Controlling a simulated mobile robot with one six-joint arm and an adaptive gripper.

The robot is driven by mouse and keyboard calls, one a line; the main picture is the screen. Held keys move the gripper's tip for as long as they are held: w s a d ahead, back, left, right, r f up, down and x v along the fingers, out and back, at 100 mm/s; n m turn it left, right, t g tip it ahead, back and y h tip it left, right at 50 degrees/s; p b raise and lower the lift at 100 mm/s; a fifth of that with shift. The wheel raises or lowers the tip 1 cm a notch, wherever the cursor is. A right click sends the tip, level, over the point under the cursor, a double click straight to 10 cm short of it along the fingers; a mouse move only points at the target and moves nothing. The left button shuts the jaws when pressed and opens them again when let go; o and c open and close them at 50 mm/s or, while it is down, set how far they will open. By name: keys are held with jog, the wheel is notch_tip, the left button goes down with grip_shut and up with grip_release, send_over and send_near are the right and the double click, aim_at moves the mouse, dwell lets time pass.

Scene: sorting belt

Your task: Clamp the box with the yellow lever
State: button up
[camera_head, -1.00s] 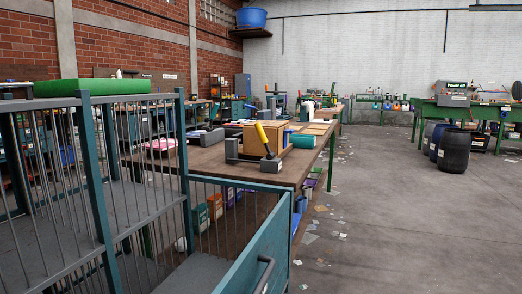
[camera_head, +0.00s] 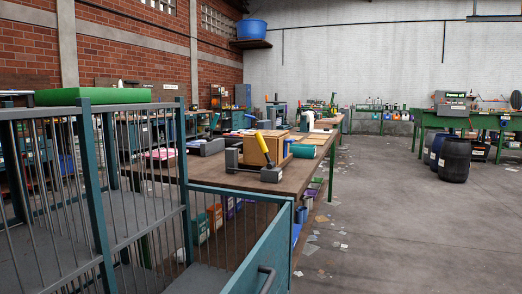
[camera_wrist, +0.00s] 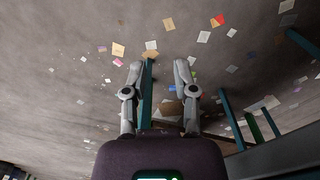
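The yellow lever (camera_head: 263,144) belongs to a dark grey clamp (camera_head: 271,175) near the front corner of the long wooden workbench (camera_head: 222,172). It leans up and to the left. A brown box (camera_head: 265,148) stands on the bench right behind the lever, between the clamp's grey end blocks. Whether the clamp touches the box cannot be told. My gripper (camera_wrist: 158,70) shows only in the wrist view. Its two fingers are apart with nothing between them, above the littered floor and away from the clamp.
A teal metal railing cage (camera_head: 95,190) stands in front on the left, with a low teal panel (camera_head: 258,250) between me and the bench. The floor at right (camera_head: 400,230) is open, with dark barrels (camera_head: 454,159) farther back.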

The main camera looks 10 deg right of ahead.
jog(key=shift+r, duration=0.1)
grip_shut()
notch_tip(320, 180, up, 14)
jog(key=p, duration=1.4)
jog(key=shift+r, duration=0.1)
